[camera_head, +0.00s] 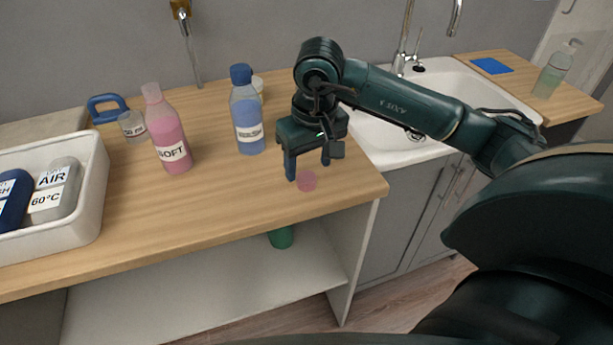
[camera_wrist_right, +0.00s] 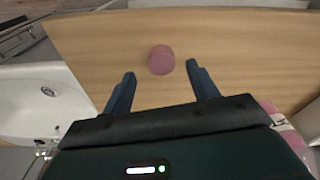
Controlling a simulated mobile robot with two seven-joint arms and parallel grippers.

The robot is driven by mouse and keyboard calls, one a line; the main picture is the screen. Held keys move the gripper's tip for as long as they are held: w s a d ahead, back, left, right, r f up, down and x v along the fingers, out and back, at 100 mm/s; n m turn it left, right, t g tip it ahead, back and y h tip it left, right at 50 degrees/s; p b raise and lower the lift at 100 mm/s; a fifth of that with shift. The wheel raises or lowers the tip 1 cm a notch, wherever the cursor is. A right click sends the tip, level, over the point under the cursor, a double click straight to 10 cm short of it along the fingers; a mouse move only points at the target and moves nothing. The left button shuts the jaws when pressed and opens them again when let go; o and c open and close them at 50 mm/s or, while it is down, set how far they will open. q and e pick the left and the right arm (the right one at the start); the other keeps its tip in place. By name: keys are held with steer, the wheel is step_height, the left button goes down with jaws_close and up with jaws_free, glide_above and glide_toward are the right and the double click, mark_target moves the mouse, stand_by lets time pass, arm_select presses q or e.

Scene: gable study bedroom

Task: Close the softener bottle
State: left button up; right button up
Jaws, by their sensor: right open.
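The softener bottle (camera_head: 169,138), pink with a white "SOFT" label, stands upright on the wooden counter; its narrow top looks pale, with no pink cap on it. A small round pink cap (camera_head: 307,181) lies on the counter near the front right edge. It also shows in the right wrist view (camera_wrist_right: 161,60), just ahead of and between the fingers. My right gripper (camera_head: 308,170) is open and empty, pointing down right by the cap, with its fingers (camera_wrist_right: 160,85) on both sides. A pink bottle part shows at the wrist view's right edge. My left gripper is not in view.
A blue bottle (camera_head: 246,112) stands right of the softener bottle, with a pale item behind it. A small jar (camera_head: 132,127) and blue handled object (camera_head: 106,106) stand behind left. A white bin (camera_head: 92,205) holds bottles at left. A sink (camera_head: 395,135) lies right of the counter.

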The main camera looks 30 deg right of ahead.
mark_target(307, 177)
step_height(307, 177, down, 3)
steer(key=shift+w+a+f, duration=0.1)
steer(key=shift+w+f, duration=0.05)
steer(key=shift+f, duration=0.05)
steer(key=shift+c, duration=0.5)
steer(key=c, duration=0.9)
steer(key=shift+r, duration=0.1)
steer(key=shift+c, duration=0.2)
step_height(307, 177, up, 10)
